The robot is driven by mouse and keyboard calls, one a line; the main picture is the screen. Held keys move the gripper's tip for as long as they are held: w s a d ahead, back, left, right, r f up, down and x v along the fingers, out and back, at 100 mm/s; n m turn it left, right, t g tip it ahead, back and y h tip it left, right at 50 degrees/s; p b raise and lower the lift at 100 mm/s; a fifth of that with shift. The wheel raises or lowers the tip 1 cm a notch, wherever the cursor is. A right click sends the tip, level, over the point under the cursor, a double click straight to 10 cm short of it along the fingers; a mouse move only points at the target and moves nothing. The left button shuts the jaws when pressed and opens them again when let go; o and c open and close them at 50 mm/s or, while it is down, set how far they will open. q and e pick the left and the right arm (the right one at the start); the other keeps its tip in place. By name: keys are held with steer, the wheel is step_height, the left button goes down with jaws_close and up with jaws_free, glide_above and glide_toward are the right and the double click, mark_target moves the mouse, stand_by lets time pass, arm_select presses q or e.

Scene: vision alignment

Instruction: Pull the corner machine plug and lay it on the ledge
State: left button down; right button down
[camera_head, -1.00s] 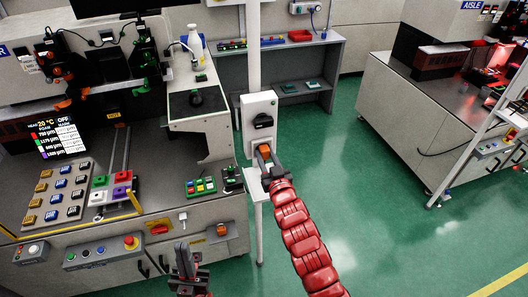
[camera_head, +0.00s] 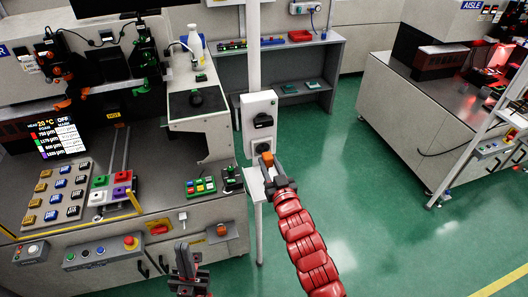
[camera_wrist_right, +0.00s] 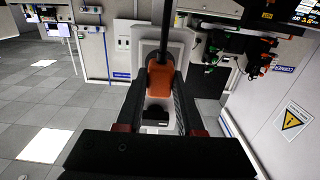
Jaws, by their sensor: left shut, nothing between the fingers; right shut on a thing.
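The orange machine plug (camera_head: 267,159) is between the fingers of my right gripper (camera_head: 268,170), in front of and just below the lower dark socket of the white outlet box (camera_head: 247,118). That socket face shows, and the plug looks apart from it. In the right wrist view the orange plug (camera_wrist_right: 159,82) sits between both fingers, with a black cable (camera_wrist_right: 168,35) leading away from it. The white ledge (camera_head: 252,184) is below the box, partly hidden by my right gripper. My left gripper (camera_head: 183,250) is shut and empty at the lower left.
The box is on a white post (camera_head: 253,60). The machine bench with coloured blocks (camera_head: 75,190) and a button panel (camera_head: 103,252) is at left. A grey shelf (camera_head: 335,75) stands behind. Green floor (camera_head: 390,200) is clear at right.

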steer(key=shift+v, duration=1.35)
